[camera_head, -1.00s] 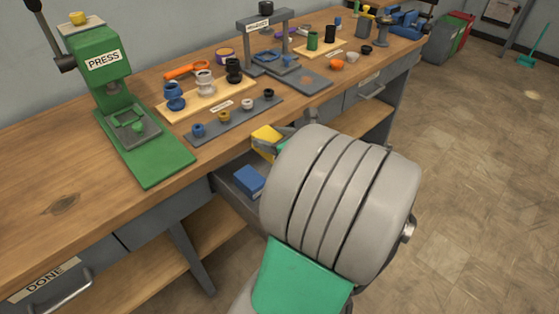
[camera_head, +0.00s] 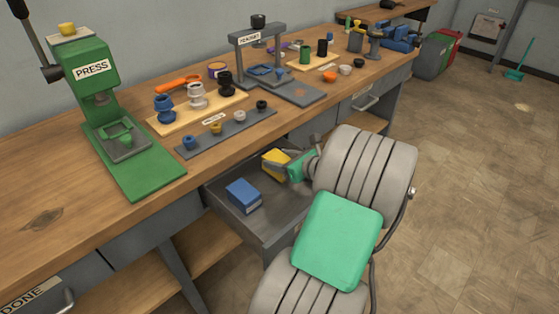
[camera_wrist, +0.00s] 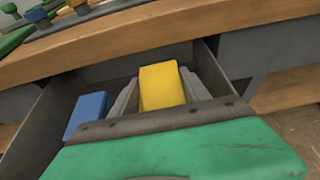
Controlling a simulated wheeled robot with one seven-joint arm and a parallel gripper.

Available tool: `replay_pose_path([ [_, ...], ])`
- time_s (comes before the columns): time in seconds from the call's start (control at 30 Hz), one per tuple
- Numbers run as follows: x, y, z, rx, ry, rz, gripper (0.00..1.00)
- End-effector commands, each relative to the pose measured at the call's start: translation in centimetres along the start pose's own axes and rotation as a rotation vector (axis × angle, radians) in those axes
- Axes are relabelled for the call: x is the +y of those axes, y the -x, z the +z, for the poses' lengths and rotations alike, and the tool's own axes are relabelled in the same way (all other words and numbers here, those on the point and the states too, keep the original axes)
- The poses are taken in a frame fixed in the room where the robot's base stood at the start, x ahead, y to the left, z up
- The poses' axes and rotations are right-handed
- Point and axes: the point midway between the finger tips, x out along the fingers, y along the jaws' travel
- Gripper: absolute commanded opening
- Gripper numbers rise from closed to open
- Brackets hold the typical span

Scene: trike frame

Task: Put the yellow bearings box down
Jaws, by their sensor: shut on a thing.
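The yellow bearings box (camera_head: 275,164) is between the fingers of my gripper (camera_head: 279,167) in the head view. In the wrist view the yellow box (camera_wrist: 162,86) stands between the two grey fingers of my gripper (camera_wrist: 162,92), which are shut on it. The box is over or inside the open drawer (camera_head: 266,226); whether it touches the drawer floor I cannot tell. A blue box (camera_head: 243,195) lies in the drawer to the left of the yellow one, apart from it, and it also shows in the wrist view (camera_wrist: 86,115).
The workbench top (camera_head: 60,195) is above and behind the drawer. A green press (camera_head: 115,120) stands on the left. A grey strip (camera_head: 225,130) with several small rings lies near the bench edge. The drawer's front part is bare.

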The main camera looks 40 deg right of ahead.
Motion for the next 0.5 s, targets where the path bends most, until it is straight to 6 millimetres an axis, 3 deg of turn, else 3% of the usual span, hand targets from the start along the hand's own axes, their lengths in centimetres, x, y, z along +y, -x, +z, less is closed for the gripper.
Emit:
replay_pose_path([
  [0.47,0.0,-0.4,-1.0,-0.002,0.0,-0.001,0.0],
  [0.5,0.0,-0.5,-1.1,0.0,-0.001,0.0,0.55],
])
